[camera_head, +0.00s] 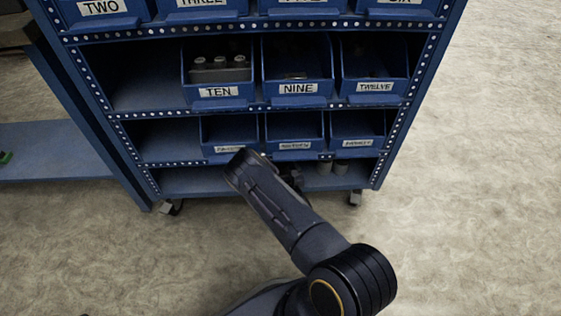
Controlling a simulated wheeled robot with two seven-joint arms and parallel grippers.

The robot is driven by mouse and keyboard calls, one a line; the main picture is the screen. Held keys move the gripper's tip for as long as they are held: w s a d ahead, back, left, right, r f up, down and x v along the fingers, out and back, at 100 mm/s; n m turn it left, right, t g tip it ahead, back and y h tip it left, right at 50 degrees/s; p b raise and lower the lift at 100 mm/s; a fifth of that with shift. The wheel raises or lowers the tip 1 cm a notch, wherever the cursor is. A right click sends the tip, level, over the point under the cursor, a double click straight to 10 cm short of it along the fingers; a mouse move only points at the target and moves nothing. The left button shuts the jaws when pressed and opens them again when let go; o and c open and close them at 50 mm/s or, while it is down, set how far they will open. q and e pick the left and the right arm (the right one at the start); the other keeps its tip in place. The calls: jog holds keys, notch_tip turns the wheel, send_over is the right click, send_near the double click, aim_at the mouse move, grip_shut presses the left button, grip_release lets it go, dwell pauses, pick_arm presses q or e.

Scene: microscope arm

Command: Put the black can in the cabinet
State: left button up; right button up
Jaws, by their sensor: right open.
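The blue metal cabinet (266,107) stands ahead of me, with its open shelves facing me. My right arm reaches up from the bottom of the view to the lowest shelf. My right gripper (292,179) is open and mostly hidden behind my own forearm, with only a small dark part showing at the forearm's right side. I cannot make out a black can; one may be hidden behind the arm. My left gripper is not in view.
Blue bins labelled TEN (219,92), NINE (298,88) and TWELVE (376,87) sit above a row of smaller bins. The left parts of the middle shelves look empty. A blue bench shelf (50,150) is at left. The pale floor (480,200) at right is clear.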

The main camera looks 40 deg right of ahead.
jog(key=p+v, duration=0.2)
jog(key=v, duration=0.6)
jog(key=shift+s, duration=0.25)
jog(key=shift+a, duration=0.1)
